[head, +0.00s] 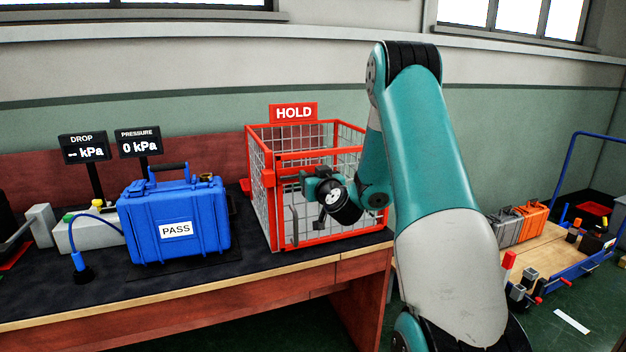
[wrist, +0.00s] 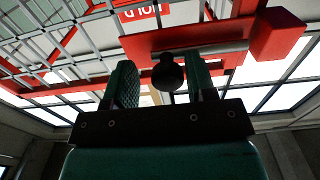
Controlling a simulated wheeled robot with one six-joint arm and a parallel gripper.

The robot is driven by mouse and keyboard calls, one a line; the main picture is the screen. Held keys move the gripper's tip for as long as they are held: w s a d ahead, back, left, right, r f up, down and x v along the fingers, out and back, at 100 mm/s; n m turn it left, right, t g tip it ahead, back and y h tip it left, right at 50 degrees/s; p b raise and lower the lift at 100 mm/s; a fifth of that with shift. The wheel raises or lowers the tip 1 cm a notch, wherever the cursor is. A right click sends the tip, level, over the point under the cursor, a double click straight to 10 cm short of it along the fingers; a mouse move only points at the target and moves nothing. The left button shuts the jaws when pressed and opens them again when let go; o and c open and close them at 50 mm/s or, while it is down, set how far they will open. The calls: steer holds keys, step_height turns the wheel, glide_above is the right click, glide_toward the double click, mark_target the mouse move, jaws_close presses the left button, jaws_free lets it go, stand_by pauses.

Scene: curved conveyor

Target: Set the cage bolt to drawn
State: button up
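The red-framed mesh cage (head: 268,205) stands on the bench under a red HOLD sign (head: 293,112). In the wrist view, the cage bolt shows as a grey rod (wrist: 215,50) along a red bar, with a dark round knob (wrist: 168,72). A red block (wrist: 277,35) sits at the bar's right end. My gripper (wrist: 165,85) is open, with one finger on each side of the knob. A gap shows on the left of the knob and a narrower one on the right. In the head view my gripper (head: 312,188) is at the cage front and hides the bolt.
A blue case (head: 200,215) labelled PASS stands left of the cage, near two displays reading DROP (head: 83,148) and PRESSURE (head: 139,142). A cart (head: 545,255) with orange and grey cases stands on the right. Bare bench top lies in front of the case.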

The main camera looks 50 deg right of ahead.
steer(key=shift+a, duration=0.15)
steer(key=b+v, duration=1.7)
steer(key=b, duration=0.2)
steer(key=shift+s, duration=0.15)
